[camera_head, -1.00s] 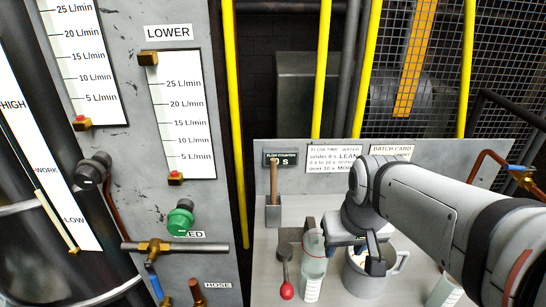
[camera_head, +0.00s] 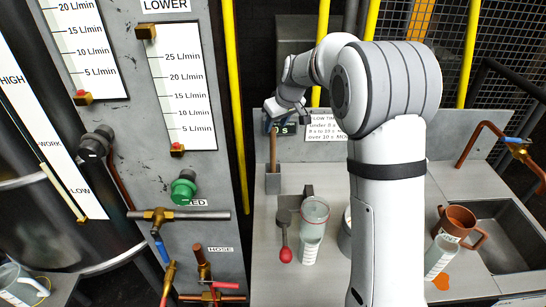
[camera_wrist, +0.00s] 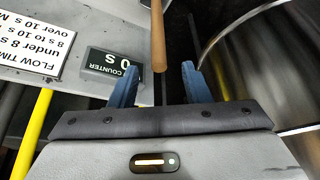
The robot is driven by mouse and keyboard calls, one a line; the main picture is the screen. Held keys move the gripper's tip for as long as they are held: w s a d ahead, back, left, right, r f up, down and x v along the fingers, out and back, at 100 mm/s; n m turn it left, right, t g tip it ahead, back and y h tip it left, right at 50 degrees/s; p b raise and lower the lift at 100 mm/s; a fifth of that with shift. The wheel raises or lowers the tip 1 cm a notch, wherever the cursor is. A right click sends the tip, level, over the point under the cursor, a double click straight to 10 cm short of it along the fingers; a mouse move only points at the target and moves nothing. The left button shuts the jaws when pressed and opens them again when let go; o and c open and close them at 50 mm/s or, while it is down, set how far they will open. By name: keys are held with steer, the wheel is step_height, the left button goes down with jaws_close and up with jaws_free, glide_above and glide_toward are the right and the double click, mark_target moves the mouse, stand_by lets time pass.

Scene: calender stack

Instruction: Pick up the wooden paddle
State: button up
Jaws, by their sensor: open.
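The wooden paddle (camera_head: 273,153) stands upright in a small grey holder (camera_head: 273,183) at the back left of the bench; its lower end is hidden inside. My gripper (camera_head: 276,113) is at the top of the paddle's handle. In the wrist view the brown handle (camera_wrist: 158,38) comes in from the top, and its rounded end lies between the two blue fingertips of my gripper (camera_wrist: 158,78). The fingers are open, with a gap on both sides of the handle.
The flow counter (camera_wrist: 103,63) is beside the fingers on the back panel. A clear measuring cylinder (camera_head: 313,228) and a red-tipped tool (camera_head: 285,238) are on the bench front. A brown jug (camera_head: 460,222) stands near the sink (camera_head: 515,235). A large metal drum (camera_wrist: 240,50) shows close at right.

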mark_target(275, 131)
steer(key=p+x, duration=0.1)
steer(key=x, duration=0.5)
steer(key=shift+f, duration=0.3)
steer(key=shift+d, duration=0.1)
jaws_close()
